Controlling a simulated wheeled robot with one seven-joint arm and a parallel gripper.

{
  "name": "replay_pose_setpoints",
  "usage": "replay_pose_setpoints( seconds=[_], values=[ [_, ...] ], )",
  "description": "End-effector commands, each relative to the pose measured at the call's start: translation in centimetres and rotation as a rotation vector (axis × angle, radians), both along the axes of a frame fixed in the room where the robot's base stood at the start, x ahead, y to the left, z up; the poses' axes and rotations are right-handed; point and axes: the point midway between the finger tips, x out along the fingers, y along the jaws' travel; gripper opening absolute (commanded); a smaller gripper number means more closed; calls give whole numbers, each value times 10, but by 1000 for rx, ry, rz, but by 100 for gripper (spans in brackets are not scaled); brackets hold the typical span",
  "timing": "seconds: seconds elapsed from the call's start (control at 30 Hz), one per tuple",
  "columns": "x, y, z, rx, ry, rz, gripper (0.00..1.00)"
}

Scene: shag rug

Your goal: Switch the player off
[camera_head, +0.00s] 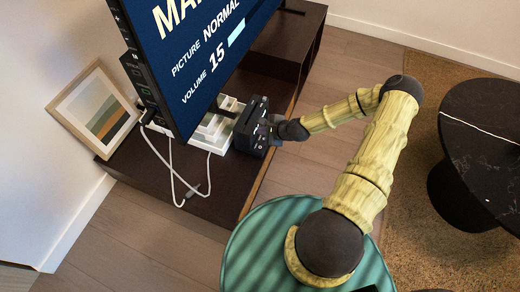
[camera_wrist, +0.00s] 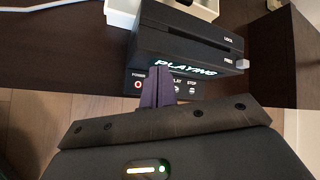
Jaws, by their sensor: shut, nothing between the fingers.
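The player is a black box (camera_wrist: 190,42) with a lit "PLAYING" display on its front in the wrist view. Below the display is a panel with labelled controls. A red-ringed power button (camera_wrist: 138,84) shows at its left, with play and stop to the right. My gripper (camera_wrist: 157,72) is shut and empty, its purple fingers in front of the panel between the power button and the play label. They hide part of the panel, and I cannot tell whether they touch it. In the head view the player (camera_head: 252,122) sits on the dark cabinet, with my wrist close at its right.
A television (camera_head: 195,50) showing a picture and volume menu stands on the cabinet (camera_head: 225,190). A white box (camera_head: 215,130) stands beside the player. White cables and a framed picture (camera_head: 98,110) are at the left. A black round table (camera_head: 490,140) stands at the right.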

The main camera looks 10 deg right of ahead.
Motion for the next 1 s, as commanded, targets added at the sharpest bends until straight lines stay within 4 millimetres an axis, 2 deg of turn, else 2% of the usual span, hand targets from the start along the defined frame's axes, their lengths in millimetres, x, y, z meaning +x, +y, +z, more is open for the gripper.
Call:
replay_pose_setpoints(
  seconds=[0.37, 1.0],
  values=[
    [0, 0, -4, -3, 0, 5, 0],
    [0, 0, -72, -3, 0, 5, 0]
  ],
)
